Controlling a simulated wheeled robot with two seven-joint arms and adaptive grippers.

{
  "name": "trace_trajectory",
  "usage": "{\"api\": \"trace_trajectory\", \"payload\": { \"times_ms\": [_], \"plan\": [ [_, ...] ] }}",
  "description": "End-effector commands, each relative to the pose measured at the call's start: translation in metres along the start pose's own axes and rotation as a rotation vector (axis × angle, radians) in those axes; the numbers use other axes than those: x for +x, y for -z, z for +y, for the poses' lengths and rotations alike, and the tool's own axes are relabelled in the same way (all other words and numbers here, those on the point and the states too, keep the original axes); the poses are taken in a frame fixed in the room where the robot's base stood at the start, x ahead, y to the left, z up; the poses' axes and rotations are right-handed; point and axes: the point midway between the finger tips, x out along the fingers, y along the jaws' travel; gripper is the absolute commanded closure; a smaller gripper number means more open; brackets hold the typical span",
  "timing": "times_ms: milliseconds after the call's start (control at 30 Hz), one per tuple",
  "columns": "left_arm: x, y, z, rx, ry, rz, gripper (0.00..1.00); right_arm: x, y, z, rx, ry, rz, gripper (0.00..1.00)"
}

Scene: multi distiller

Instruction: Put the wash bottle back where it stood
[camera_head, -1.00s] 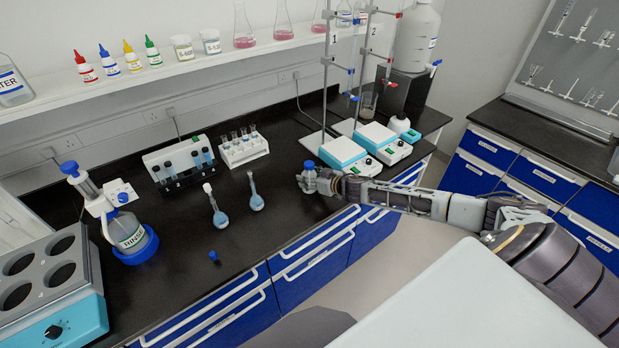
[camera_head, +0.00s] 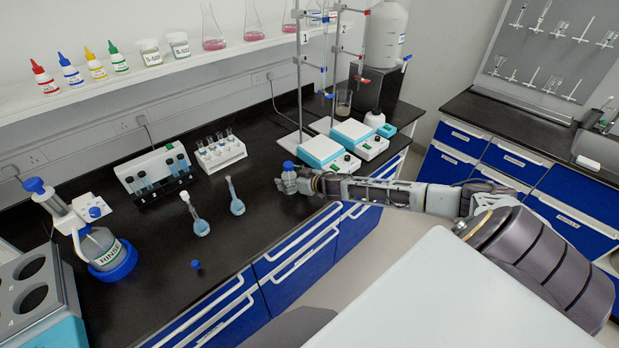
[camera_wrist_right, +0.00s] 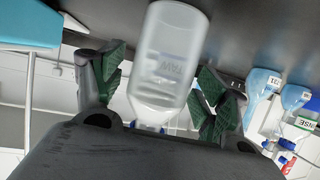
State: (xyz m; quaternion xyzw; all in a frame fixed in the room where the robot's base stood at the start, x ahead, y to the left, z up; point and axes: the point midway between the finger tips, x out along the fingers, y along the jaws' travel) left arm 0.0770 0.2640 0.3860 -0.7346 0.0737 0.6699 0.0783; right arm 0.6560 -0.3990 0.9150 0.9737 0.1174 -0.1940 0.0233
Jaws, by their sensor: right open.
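The wash bottle is a clear, pale bottle with a blue cap (camera_head: 288,166); in the head view it is mostly hidden by my right gripper (camera_head: 291,182). In the right wrist view, which is upside down, the bottle (camera_wrist_right: 168,62) appears upright with its base toward the black bench. My right gripper (camera_wrist_right: 158,92) is open, with one green-padded finger on each side of the bottle. Gaps show between the pads and the bottle. My left gripper is not in view.
A rinse dispenser (camera_head: 103,251) stands further left. The bench front is close.

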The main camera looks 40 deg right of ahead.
Motion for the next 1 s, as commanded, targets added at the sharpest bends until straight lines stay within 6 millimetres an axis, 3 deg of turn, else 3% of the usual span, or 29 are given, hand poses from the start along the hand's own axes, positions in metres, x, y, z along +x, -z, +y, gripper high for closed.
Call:
{"api": "trace_trajectory", "payload": {
  "times_ms": [167, 1000],
  "plan": [
    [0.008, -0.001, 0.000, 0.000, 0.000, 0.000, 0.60, 0.001, -0.003, 0.001, -0.002, -0.001, 0.000, 0.27],
    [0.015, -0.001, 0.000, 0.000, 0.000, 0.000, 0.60, -0.034, -0.012, 0.000, 0.002, 0.000, -0.001, 0.27]
  ]
}}
